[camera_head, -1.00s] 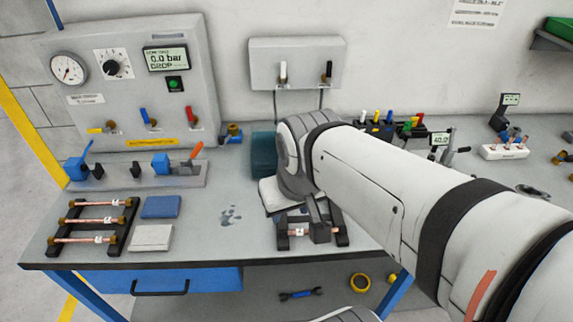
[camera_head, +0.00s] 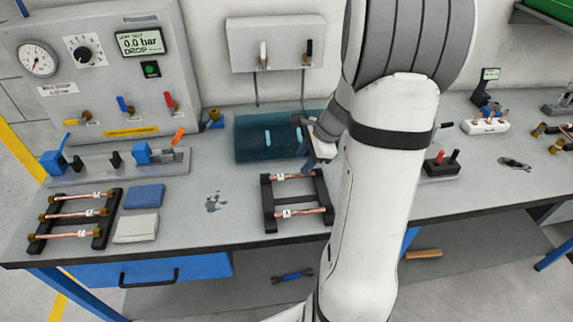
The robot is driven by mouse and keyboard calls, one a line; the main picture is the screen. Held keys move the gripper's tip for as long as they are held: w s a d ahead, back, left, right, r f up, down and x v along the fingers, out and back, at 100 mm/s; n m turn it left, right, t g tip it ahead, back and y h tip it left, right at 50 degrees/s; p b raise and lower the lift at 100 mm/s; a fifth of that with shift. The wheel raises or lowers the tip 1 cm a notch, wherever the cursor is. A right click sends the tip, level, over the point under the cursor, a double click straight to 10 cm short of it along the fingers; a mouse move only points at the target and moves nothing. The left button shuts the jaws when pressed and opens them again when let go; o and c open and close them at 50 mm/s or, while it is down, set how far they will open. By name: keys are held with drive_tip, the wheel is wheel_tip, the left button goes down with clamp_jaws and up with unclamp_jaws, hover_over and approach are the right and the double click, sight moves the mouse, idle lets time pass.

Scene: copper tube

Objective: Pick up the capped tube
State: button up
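Three copper tubes with brass ends and white tags lie across the black rack at the left (camera_head: 112,236); the middle one (camera_head: 76,214) shows clearly. A second black rack (camera_head: 268,205) at the middle of the bench holds two tagged copper tubes, a rear one (camera_head: 292,176) and a front one (camera_head: 300,212). Which tube is the capped one is hard to tell at this size. My gripper (camera_head: 305,145) is behind the second rack, by the right side of the teal tank (camera_head: 262,153). My arm partly hides it, and its opening and any held thing are unclear.
Blue (camera_head: 145,196) and white (camera_head: 136,228) cloths lie between the racks. A small puddle (camera_head: 215,202) marks the bench left of the second rack. A gauge panel (camera_head: 105,75) stands at the back left. My arm covers the bench right of the second rack.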

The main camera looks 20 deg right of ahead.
sight(291, 176)
drive_tip(key=shift+m, duration=0.3)
drive_tip(key=x, duration=0.5)
drive_tip(key=p+x, duration=0.1)
drive_tip(key=x, duration=0.2)
drive_tip(key=shift+w+d+f, duration=0.15)
drive_tip(key=shift+w+d, duration=0.1)
drive_tip(key=shift+d, duration=0.05)
drive_tip(key=shift+c, duration=0.3)
clamp_jaws()
